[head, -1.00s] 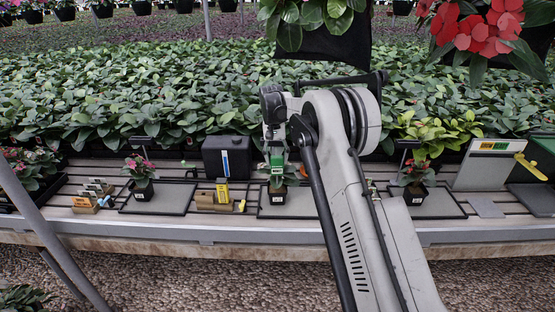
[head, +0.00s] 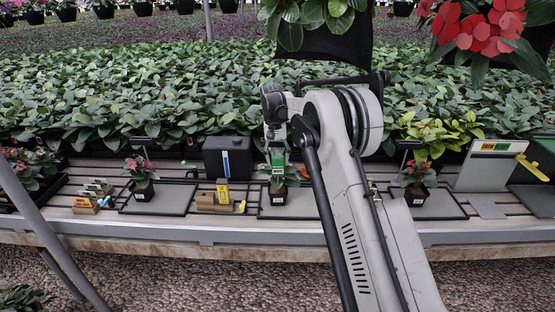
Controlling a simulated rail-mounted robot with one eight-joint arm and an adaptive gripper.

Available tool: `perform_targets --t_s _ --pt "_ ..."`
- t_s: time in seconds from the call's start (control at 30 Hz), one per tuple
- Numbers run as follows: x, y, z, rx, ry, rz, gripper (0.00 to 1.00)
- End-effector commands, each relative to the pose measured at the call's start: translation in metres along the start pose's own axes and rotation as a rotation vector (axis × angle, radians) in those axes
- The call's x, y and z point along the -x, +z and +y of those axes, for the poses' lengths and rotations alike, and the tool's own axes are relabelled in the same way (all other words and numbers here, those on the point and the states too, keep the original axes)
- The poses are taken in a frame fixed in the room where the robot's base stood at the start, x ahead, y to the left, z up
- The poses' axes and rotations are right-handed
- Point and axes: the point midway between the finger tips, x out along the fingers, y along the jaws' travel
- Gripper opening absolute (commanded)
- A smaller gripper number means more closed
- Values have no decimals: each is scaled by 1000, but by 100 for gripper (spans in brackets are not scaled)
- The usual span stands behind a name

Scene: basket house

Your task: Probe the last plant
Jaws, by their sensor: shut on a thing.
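Three small potted plants stand on dark-framed trays along the bench. The left plant (head: 141,176) has pinkish-red blooms, and the right plant (head: 416,178) has red ones. The middle plant (head: 278,186) is in a black pot with a white label. My gripper (head: 277,148) points down above the middle plant, shut on a green-and-white probe (head: 277,161). The probe's lower end is lost among the leaves, so I cannot tell whether it touches the soil.
A black box (head: 227,157) stands behind a cardboard-coloured holder (head: 212,201) with a yellow-and-blue item. A tag rack (head: 88,203) is at left; a tilted panel (head: 490,164) with orange and green labels is at right. Dense foliage fills the back, and pots hang above.

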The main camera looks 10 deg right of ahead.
Motion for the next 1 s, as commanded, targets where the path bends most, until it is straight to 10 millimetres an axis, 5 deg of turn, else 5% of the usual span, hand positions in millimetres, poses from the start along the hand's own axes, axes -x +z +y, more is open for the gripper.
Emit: perform_targets --t_s 1.0 --pt "-41 -4 -3 0 0 0 9"
